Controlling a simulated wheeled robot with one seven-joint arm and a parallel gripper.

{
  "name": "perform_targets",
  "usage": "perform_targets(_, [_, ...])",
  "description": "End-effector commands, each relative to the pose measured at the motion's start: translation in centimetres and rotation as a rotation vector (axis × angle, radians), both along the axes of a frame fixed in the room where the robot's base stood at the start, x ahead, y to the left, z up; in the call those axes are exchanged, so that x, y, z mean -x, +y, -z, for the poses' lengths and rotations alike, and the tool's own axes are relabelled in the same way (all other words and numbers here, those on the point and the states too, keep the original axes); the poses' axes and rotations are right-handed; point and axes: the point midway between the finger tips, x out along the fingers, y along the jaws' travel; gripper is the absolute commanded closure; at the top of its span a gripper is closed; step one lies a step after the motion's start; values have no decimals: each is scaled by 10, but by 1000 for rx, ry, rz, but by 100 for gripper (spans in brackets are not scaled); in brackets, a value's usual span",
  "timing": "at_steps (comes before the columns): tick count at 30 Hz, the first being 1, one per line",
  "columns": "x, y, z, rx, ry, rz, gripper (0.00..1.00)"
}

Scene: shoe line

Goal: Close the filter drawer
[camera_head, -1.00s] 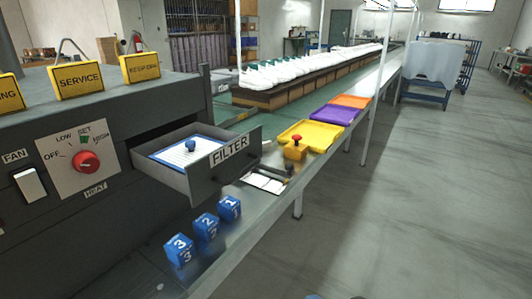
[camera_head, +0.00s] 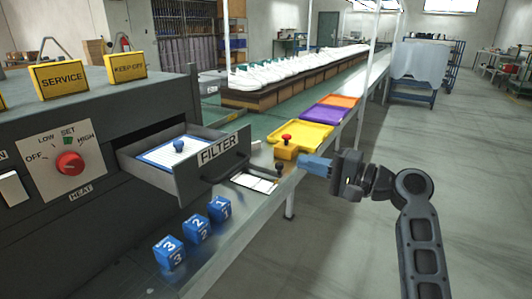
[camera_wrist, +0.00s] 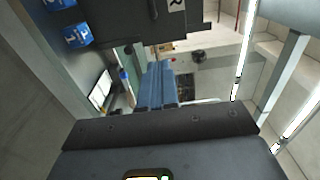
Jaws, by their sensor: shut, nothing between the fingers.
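The filter drawer (camera_head: 190,178) is pulled out of the dark machine (camera_head: 120,130). Its front carries a white FILTER label and a dark handle (camera_head: 230,170). Inside lies a white filter pad with a blue rim and blue knob (camera_head: 179,146). My gripper (camera_head: 303,164), with blue fingers, is shut and empty. It is to the right of the drawer front, apart from it, beside the yellow tray. In the wrist view the shut blue fingers (camera_wrist: 160,72) point away, and part of the dark drawer front (camera_wrist: 135,18) shows at the top.
Several numbered blue cubes (camera_head: 197,228) stand on the ledge below the drawer. A clipboard (camera_head: 255,182) lies right of the drawer, near a yellow box with a red button (camera_head: 286,147). Yellow (camera_head: 308,135), purple and orange trays line the ledge. Open floor lies to the right.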

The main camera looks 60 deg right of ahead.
Motion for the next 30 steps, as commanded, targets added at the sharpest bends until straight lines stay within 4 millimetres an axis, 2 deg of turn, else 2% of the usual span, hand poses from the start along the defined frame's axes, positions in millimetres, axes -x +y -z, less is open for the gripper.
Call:
perform_targets(5, [-18, 2, -2, -2, -2, -7, 100])
perform_targets(21, [-117, 5, -2, -1, -1, -4, 100])
perform_targets(25, [-130, 5, -1, -2, 0, -2, 100])
perform_targets(30, [-138, 5, 0, -1, 0, -1, 100])
